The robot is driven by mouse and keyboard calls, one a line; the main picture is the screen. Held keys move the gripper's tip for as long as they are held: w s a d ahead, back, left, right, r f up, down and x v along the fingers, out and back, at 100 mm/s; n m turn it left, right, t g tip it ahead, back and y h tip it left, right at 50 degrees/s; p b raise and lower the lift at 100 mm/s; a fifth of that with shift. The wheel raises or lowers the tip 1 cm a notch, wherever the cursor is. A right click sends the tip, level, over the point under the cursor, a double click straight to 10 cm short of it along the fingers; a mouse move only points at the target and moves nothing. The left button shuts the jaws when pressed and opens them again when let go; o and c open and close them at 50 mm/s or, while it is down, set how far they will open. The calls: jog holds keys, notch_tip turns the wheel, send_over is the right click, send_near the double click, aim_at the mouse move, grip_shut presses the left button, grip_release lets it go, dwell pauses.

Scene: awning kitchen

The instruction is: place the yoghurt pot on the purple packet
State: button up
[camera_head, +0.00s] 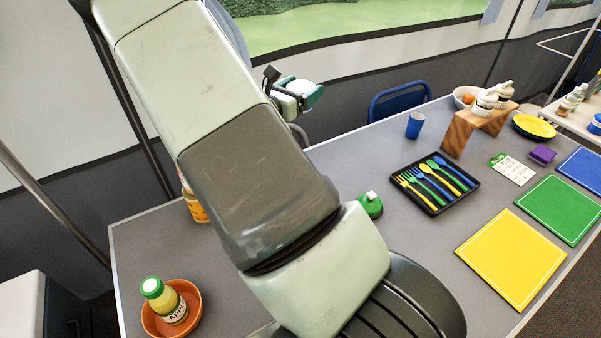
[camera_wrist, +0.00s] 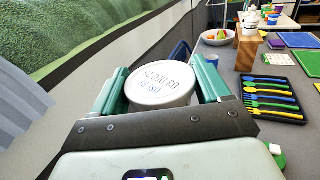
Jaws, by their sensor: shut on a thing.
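The yoghurt pot (camera_head: 300,87) is white and round-topped, with upside-down date print on the face toward the wrist view (camera_wrist: 160,82). My gripper (camera_wrist: 162,88) is shut on it, with a green finger on each side; it also shows in the head view (camera_head: 298,94). The pot is held up in the air, seen against the tent wall. The pot's lower part is hidden in the wrist view. The purple packet (camera_head: 542,154) lies on the table at the right, apart from my gripper, beside a white and green card (camera_head: 512,168).
A black cutlery tray (camera_head: 434,184), a blue cup (camera_head: 415,125) and a wooden stand (camera_head: 476,124) with white bottles are on the table. Green (camera_head: 560,208), yellow (camera_head: 511,259) and blue (camera_head: 582,176) mats lie near the packet.

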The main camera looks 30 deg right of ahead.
notch_tip(320, 180, down, 22)
jog(key=shift+f, duration=0.25)
jog(key=shift+f, duration=0.15)
jog(key=o, duration=1.1)
